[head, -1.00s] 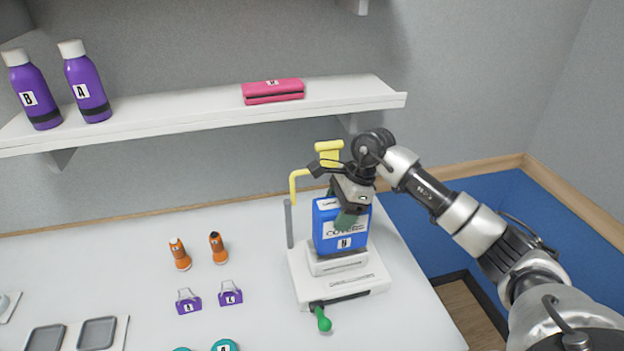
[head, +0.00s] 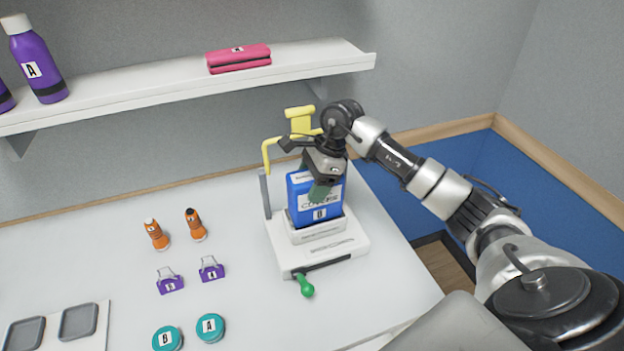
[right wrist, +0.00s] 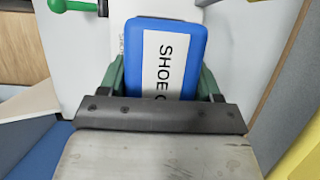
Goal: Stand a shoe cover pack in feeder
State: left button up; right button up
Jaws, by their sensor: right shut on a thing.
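The blue shoe cover pack (head: 302,218) stands upright in the white feeder (head: 345,246) on the table, with its lower end inside the feeder's raised holder. My right gripper (head: 320,188) is shut on the pack near its top, coming from above and the right. In the right wrist view the green fingers sit on both sides of the blue pack (right wrist: 188,42), and its label reads "SHOE". The feeder has a green-knobbed lever (head: 306,288) at its front and a yellow arm (head: 268,155) behind. My left gripper is not in view.
A shelf (head: 130,92) above holds a pink pack (head: 238,60) and purple bottles (head: 38,65). The table's right edge is close.

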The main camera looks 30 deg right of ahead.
jog(key=shift+f, duration=0.5)
jog(key=shift+f+b, duration=1.5)
jog(key=o, duration=1.2)
jog(key=shift+c, duration=0.2)
jog(key=b+v, duration=0.3)
jog(key=v, duration=0.6)
jog(key=shift+d+r, duration=0.15)
jog(key=shift+r, duration=0.2)
jog(key=shift+s+d+r, duration=0.1)
jog(key=shift+d+r, duration=0.05)
jog(key=shift+r, duration=0.35)
